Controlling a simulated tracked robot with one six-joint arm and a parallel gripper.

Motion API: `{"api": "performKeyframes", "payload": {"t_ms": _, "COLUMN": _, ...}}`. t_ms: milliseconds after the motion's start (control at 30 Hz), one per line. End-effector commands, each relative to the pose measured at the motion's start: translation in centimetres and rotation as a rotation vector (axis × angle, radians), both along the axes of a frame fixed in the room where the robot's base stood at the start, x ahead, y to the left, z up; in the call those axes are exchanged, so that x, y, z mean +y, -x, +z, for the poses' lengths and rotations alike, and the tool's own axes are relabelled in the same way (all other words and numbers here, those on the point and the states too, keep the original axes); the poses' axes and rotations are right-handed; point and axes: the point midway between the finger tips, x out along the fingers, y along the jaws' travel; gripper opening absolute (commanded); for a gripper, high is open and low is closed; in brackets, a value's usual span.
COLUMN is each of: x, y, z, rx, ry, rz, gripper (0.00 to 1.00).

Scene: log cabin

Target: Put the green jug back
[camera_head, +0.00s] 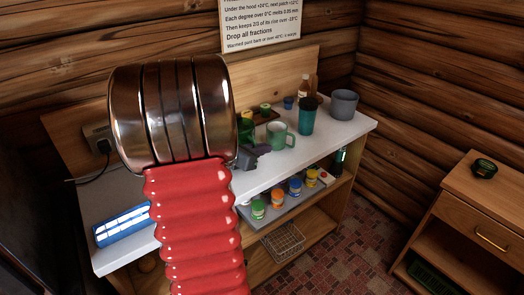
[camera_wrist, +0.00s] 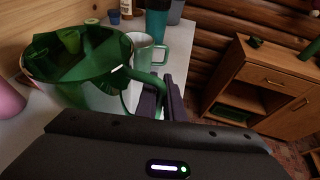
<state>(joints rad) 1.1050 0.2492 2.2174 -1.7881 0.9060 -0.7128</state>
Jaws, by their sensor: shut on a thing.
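The green jug (camera_wrist: 88,80), with a wide open top and a green handle, fills the left of the wrist view. In the head view only part of the jug (camera_head: 246,130) shows beside my arm, over the white worktop. My gripper (camera_wrist: 152,103) is shut on the jug's handle; in the head view its dark fingers (camera_head: 257,151) show just below the jug. I cannot tell whether the jug touches the worktop. A pale green mug (camera_head: 281,136) stands just right of the jug; it also shows in the wrist view (camera_wrist: 147,50).
A teal cup (camera_head: 307,118), a brown bottle (camera_head: 303,86) and a grey pot (camera_head: 343,104) stand farther along the worktop (camera_head: 345,126). Several paint jars (camera_head: 277,199) sit on the shelf below. A wooden cabinet (camera_head: 480,208) stands at right. My arm hides the middle worktop.

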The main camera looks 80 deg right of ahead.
Motion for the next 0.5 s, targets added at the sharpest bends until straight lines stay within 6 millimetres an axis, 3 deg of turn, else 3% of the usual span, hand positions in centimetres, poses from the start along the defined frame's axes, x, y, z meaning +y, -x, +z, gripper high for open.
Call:
{"api": "performKeyframes", "payload": {"t_ms": 467, "x": -0.02, "y": -0.07, "z": -0.9, "rx": 0.0, "ry": 0.003, "rz": 0.001, "gripper": 0.0}}
{"api": "performKeyframes", "payload": {"t_ms": 500, "x": 0.01, "y": -0.07, "z": -1.02, "rx": 0.0, "ry": 0.001, "rz": 0.001, "gripper": 0.1}}
